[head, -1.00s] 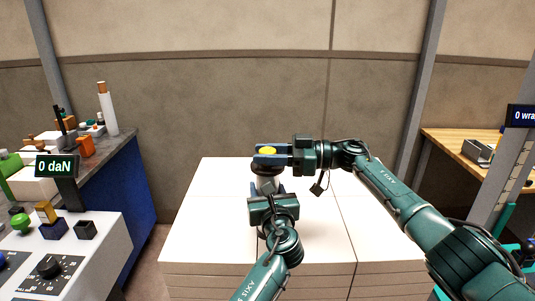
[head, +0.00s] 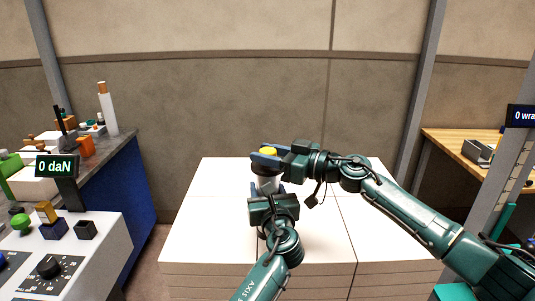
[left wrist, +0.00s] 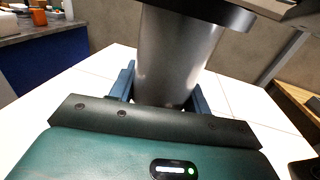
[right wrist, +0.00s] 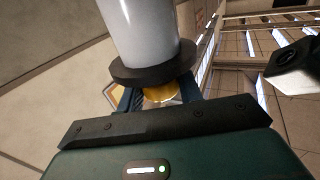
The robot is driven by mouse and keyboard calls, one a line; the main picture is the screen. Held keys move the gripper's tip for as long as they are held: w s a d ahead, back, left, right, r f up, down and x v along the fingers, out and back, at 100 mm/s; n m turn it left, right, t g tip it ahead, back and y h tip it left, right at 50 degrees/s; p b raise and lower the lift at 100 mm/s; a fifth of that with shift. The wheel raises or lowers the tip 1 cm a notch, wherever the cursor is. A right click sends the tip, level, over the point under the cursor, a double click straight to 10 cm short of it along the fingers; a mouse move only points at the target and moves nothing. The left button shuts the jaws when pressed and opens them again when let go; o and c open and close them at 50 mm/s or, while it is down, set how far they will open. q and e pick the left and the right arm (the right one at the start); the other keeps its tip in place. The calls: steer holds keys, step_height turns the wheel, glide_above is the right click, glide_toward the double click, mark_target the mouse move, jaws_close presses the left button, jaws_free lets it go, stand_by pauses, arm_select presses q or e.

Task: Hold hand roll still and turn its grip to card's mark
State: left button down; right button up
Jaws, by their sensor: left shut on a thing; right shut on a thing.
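The hand roll (head: 266,184) stands upright over the white stack, a pale cylinder with a black flange and a yellow-topped grip (head: 268,151). My left gripper (head: 267,190) is shut on the roll's body from the near side; its blue fingers flank the grey cylinder (left wrist: 175,60) in the left wrist view. My right gripper (head: 266,158) is shut on the grip from the right, at an angle. In the right wrist view the yellow grip (right wrist: 160,94) sits between the fingers beside the black flange (right wrist: 152,67). I cannot make out the card's mark.
The white-topped stack (head: 215,215) lies beneath both grippers, with free room around them. On the left are a control console (head: 95,255), a "0 daN" display (head: 57,166) and a cluttered counter (head: 128,145). A wooden bench (head: 450,150) stands at the right.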

steer(key=shift+t, duration=0.3)
steer(key=o, duration=1)
steer(key=v, duration=1.2)
steer(key=shift+r, duration=0.1)
